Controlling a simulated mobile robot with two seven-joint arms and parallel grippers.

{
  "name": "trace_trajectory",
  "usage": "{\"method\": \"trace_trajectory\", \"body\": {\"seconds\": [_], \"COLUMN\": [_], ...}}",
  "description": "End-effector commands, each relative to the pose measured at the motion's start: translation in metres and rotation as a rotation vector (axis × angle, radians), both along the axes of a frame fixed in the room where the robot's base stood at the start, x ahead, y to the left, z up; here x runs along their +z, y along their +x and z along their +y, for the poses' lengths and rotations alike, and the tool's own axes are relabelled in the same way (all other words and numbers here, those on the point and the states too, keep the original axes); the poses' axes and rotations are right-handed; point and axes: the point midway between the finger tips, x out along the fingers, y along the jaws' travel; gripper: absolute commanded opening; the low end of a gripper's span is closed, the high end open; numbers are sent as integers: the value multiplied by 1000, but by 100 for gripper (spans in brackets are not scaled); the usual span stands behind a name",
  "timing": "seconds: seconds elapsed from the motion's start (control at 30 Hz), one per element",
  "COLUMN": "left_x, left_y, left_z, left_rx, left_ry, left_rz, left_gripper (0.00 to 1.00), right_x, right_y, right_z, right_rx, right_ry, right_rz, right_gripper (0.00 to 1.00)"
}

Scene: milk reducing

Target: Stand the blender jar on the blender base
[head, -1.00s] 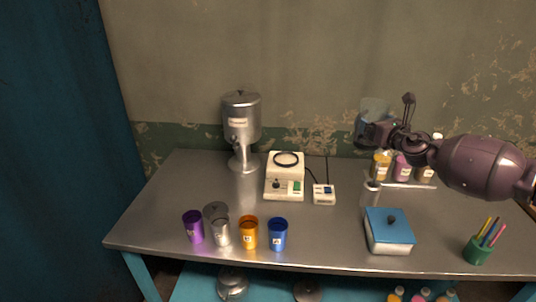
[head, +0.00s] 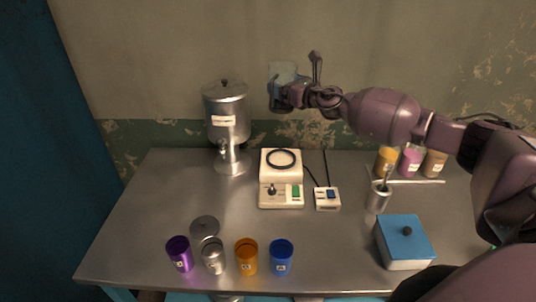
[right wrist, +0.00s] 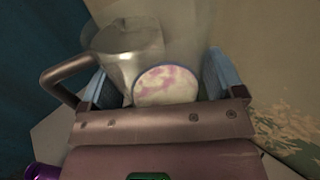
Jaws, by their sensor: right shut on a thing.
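The blender base (head: 281,192) is a cream box with a dark ring on top, a knob and a green switch, standing mid-table. My right gripper (head: 284,95) is shut on the blender jar (head: 284,70), a pale see-through vessel, and holds it in the air well above the base, near the back wall. In the right wrist view the jar (right wrist: 185,38) shows between the two blue fingers of my right gripper (right wrist: 160,82). A round pink-and-white patch shows at the jar. The jar's lower end is hard to make out. My left gripper is not in view.
A metal dispenser (head: 227,125) stands left of the base, and a small control box (head: 327,198) with a cable right of it. Several cups line the front, including a blue cup (head: 281,256).

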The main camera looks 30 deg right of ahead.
Motion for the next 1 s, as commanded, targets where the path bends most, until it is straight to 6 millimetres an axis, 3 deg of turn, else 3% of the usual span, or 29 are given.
{"method": "trace_trajectory", "body": {"seconds": [0.17, 0.7, 0.8, 1.0], "left_x": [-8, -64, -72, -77], "left_y": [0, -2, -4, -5], "left_z": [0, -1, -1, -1], "left_rx": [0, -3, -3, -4], "left_ry": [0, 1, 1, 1], "left_rz": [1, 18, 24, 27], "left_gripper": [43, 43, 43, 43], "right_x": [-20, -138, -151, -158], "right_y": [0, 0, 0, 0], "right_z": [0, 0, -1, -1], "right_rx": [-5, -6, -6, -5], "right_ry": [4, 6, 4, 2], "right_rz": [3, 5, 6, 0], "right_gripper": [48, 48, 48, 48]}}
